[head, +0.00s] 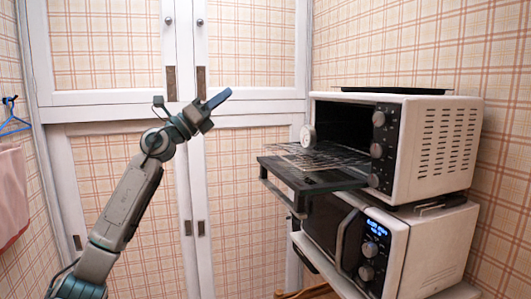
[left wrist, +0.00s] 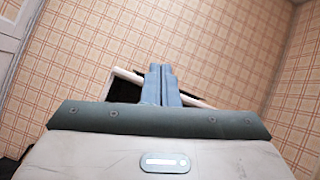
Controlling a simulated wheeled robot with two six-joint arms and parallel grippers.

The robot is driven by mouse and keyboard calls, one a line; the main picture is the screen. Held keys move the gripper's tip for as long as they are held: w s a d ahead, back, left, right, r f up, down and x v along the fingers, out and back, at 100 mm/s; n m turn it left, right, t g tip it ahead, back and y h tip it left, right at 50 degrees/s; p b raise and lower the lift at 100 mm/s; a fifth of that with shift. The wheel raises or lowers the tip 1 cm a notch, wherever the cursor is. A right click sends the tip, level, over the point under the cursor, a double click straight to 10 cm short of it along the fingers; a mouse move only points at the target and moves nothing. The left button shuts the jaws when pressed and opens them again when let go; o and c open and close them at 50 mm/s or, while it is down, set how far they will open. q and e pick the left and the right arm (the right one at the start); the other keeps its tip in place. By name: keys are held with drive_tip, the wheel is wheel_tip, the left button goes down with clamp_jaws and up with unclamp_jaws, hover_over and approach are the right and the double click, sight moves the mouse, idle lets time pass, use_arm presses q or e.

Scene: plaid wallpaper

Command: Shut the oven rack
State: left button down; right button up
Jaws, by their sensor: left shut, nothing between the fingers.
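The white oven (head: 430,150) stands at the right in the head view, its front facing left. Its dark glass door (head: 325,181) is folded down. The wire oven rack (head: 310,158) sticks out of the dark opening over the door. A small round white object (head: 308,137) stands at the rack, near the opening. My left gripper (head: 219,98) is shut and empty, in the air left of the oven and higher than the rack, apart from both. Its closed fingers (left wrist: 160,82) also show in the left wrist view. My right gripper is not in view.
A microwave (head: 375,245) with a lit display is under the oven. A black tray (head: 390,90) lies on the oven top. A white plaid-panelled cupboard (head: 235,110) stands behind my arm. A blue hanger (head: 14,120) and pink cloth (head: 10,195) hang at the left. The space between gripper and rack is clear.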

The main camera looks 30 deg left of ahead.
use_arm(q)
drive_tip(key=s+f+m+g+y, duration=0.3)
drive_tip(key=s+f+m+g, duration=0.25)
drive_tip(key=f+g, duration=0.45)
drive_tip(key=w+d+f+t+p, duration=0.1)
drive_tip(key=w+d+f+p, duration=0.3)
drive_tip(key=w+d+p, duration=0.5)
drive_tip(key=shift+w+d+f+p, duration=0.25)
drive_tip(key=shift+w+p, duration=0.15)
drive_tip(key=shift+w, duration=0.8)
drive_tip(key=shift+m, duration=0.25)
